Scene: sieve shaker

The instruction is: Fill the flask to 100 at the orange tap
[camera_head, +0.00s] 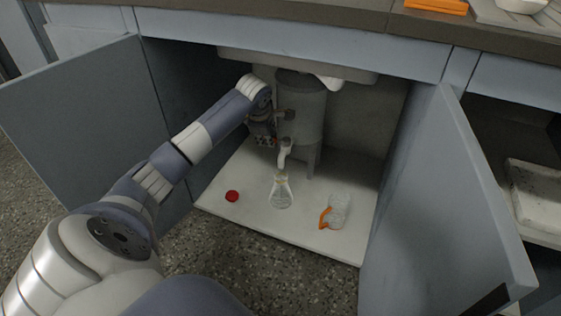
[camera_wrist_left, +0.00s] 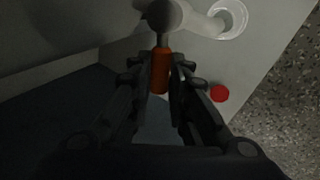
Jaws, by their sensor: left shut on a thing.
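A clear conical flask (camera_head: 281,193) stands upright on the white cabinet floor, under the pale downward spout (camera_head: 284,153) of a grey tank. Its pale round mouth shows in the left wrist view (camera_wrist_left: 232,18). I cannot read its marks or tell its liquid level. My left gripper (camera_head: 268,138) is inside the cabinet at the tank's front, beside the tap. In the left wrist view my left gripper (camera_wrist_left: 161,82) is shut on the orange tap handle (camera_wrist_left: 160,70). The fingers partly cover the handle. My right gripper is not in view.
The grey tank (camera_head: 303,105) stands at the back of the cabinet. A red cap (camera_head: 232,196) lies left of the flask. A clear container with an orange part (camera_head: 339,208) lies to its right. Open doors flank the cabinet, left (camera_head: 85,105) and right (camera_head: 435,210).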

